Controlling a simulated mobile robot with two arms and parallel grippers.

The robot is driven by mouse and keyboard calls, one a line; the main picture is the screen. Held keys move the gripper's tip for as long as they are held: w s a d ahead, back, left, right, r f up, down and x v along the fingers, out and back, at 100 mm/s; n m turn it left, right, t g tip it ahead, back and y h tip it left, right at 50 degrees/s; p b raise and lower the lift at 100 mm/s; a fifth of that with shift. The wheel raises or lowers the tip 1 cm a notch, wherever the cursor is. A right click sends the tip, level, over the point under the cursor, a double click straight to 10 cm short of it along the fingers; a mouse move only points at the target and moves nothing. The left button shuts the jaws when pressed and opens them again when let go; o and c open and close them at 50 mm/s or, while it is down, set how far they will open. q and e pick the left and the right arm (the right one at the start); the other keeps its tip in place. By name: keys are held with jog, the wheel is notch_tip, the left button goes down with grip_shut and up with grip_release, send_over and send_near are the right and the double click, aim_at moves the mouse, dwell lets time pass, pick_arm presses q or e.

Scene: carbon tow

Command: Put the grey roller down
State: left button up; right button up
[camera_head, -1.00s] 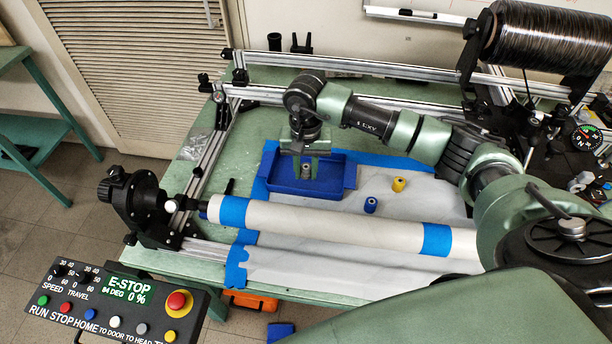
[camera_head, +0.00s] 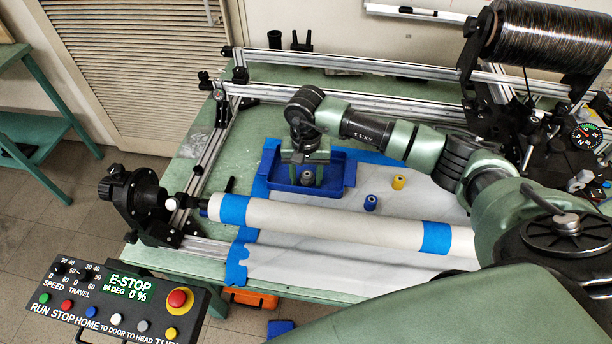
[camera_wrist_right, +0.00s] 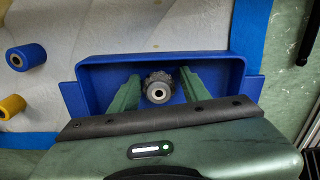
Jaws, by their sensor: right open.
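The grey roller (camera_head: 307,177) stands upright in the blue tray (camera_head: 338,186). In the right wrist view the grey roller (camera_wrist_right: 158,88) shows end-on between the green fingers of my right gripper (camera_wrist_right: 155,88), near the blue tray's (camera_wrist_right: 100,68) middle. My right gripper (camera_head: 306,172) is open around the roller. There seems to be a small gap at the fingers, most clearly on the right side. The roller's lower end is hard to see from the head. My left gripper is not in view.
A blue roller (camera_head: 370,202) and a yellow roller (camera_head: 398,182) stand on the white sheet right of the tray. A long white tube (camera_head: 330,224) with blue bands spans the bench in front. Aluminium rails (camera_head: 340,102) run behind the tray.

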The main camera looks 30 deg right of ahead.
aim_at(306, 177)
jog(key=shift+r, duration=0.45)
notch_tip(306, 177, up, 11)
jog(key=b, duration=0.2)
jog(key=shift+r+b, duration=0.2)
jog(key=shift+b, duration=0.1)
